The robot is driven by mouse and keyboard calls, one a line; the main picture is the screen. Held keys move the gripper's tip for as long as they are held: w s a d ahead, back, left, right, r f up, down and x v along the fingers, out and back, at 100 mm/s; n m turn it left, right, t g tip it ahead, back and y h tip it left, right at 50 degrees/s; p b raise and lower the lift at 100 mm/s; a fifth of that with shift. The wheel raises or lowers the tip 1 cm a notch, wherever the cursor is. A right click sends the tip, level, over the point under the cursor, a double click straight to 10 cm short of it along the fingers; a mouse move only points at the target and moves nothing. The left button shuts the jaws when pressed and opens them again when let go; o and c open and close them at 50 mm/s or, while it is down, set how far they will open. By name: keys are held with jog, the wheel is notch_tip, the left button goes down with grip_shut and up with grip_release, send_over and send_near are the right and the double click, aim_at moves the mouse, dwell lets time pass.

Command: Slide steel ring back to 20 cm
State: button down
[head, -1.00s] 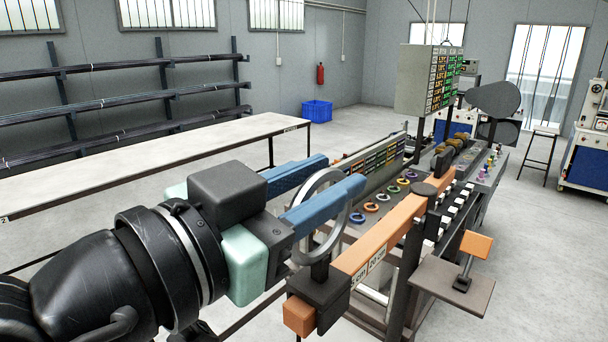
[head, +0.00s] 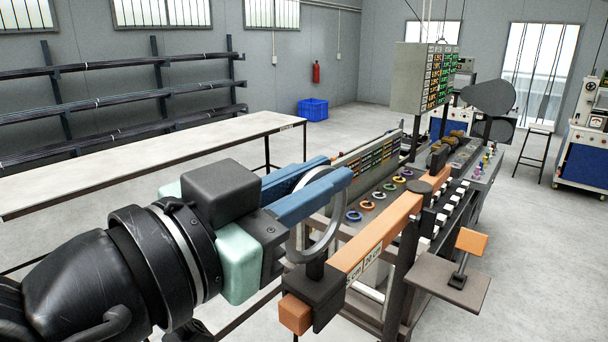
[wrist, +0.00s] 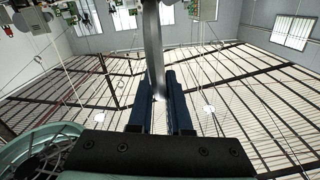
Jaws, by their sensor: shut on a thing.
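The steel ring (head: 339,226) stands upright on a short post on a dark slider block (head: 313,285). The block sits around the near end of an orange bar (head: 395,216), with an orange tip sticking out in front. Centimetre labels, one reading 20 cm, lie on the bar just beyond the block; the nearer label is partly covered. My gripper (head: 334,172) has its blue fingers shut on the ring's upper part, one on each side. In the wrist view the ring (wrist: 153,50) is a grey band running down between the two fingers (wrist: 166,103).
A control bench with coloured rings (head: 380,195) stands behind the bar. A small plate with an orange block (head: 471,242) juts out at right. A long white table (head: 150,165) lies at the left. A hanging display box (head: 425,78) is further back.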

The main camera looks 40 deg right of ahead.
dwell(0.6)
jog(key=d+b, duration=0.2)
jog(key=d, duration=0.8)
jog(key=shift+w+r, duration=0.2)
jog(key=shift+w, duration=0.2)
jog(key=c, duration=1.2)
grip_release()
jog(key=shift+c, duration=0.2)
jog(key=o, duration=0.4)
jog(key=shift+d+f, duration=0.15)
jog(key=shift+d, duration=0.15)
jog(key=shift+c, duration=0.2)
jog(key=shift+a, duration=0.15)
